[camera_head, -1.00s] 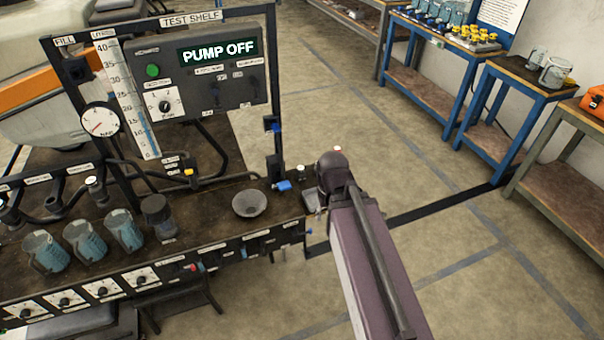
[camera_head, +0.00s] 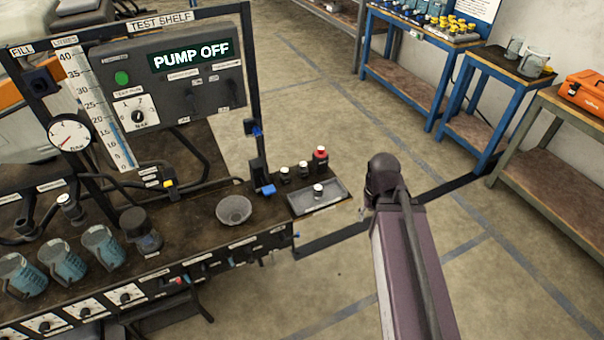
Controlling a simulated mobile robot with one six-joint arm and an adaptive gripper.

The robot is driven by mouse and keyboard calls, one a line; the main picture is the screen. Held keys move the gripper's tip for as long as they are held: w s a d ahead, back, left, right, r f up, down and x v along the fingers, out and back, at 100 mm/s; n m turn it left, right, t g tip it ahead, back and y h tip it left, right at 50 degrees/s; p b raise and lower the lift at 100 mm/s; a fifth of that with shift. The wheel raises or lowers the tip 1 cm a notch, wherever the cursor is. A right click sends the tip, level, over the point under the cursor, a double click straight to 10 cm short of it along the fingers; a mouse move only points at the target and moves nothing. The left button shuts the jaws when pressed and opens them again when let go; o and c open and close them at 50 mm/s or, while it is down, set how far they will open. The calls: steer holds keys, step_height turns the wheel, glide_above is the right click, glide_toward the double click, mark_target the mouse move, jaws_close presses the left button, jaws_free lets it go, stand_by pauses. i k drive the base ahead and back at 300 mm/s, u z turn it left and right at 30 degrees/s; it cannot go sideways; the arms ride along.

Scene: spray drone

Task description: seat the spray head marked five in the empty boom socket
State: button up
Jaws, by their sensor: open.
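Small dark spray-head-like parts with pale tops (camera_head: 285,174) (camera_head: 303,169) stand behind a grey tray (camera_head: 333,196) at the bench's right end. I cannot make out an empty socket. My purple arm reaches up right of the tray; its dark joint hides what lies beyond, and my gripper does not clearly show.
The test shelf panel (camera_head: 180,75) reads PUMP OFF. Blue jugs (camera_head: 103,247), a dark-lidded jar (camera_head: 145,232) and a grey bowl (camera_head: 233,210) stand on the bench. Blue-framed tables (camera_head: 505,65) line the right wall. The floor between is clear.

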mark_target(285, 175)
steer(key=z, duration=0.85)
steer(key=k, duration=0.75)
steer(key=u, duration=1.1)
steer(key=i, duration=1)
steer(key=u, duration=0.05)
